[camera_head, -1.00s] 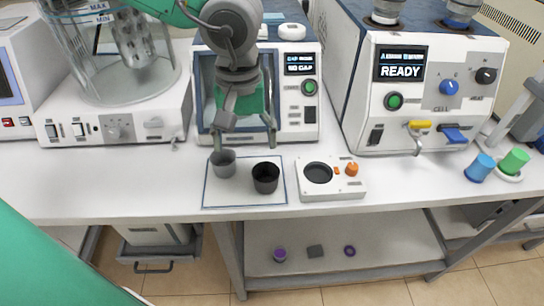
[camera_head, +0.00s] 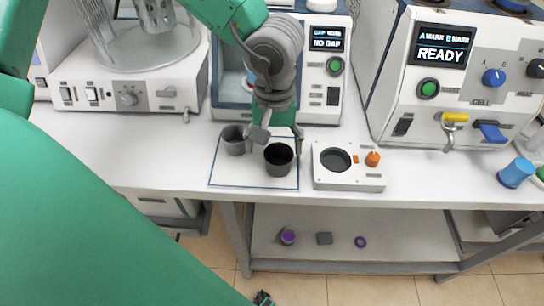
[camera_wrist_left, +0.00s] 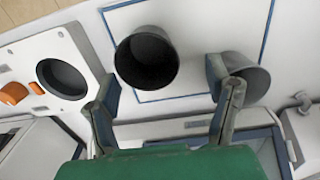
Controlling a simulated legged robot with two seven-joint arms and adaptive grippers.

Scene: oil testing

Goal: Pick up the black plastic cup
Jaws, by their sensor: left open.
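The black plastic cup (camera_head: 279,164) stands upright inside the blue-outlined square on the white bench. A dark grey metal-looking cup (camera_head: 233,142) stands to its left in the same square. My left gripper (camera_head: 279,143) is open just behind and above the black cup, holding nothing. In the left wrist view the black cup (camera_wrist_left: 147,58) shows beyond and between the open fingers (camera_wrist_left: 160,88), with its open mouth visible. The grey cup (camera_wrist_left: 252,80) is beside and partly behind the finger on the right. My right gripper is not seen.
A white block with a round dark recess (camera_head: 347,178) and an orange knob (camera_head: 373,159) lies right of the square. Instruments stand behind, including one showing READY (camera_head: 440,55). A blue cylinder (camera_head: 516,172) stands at far right. A lower shelf (camera_head: 340,225) holds small parts.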

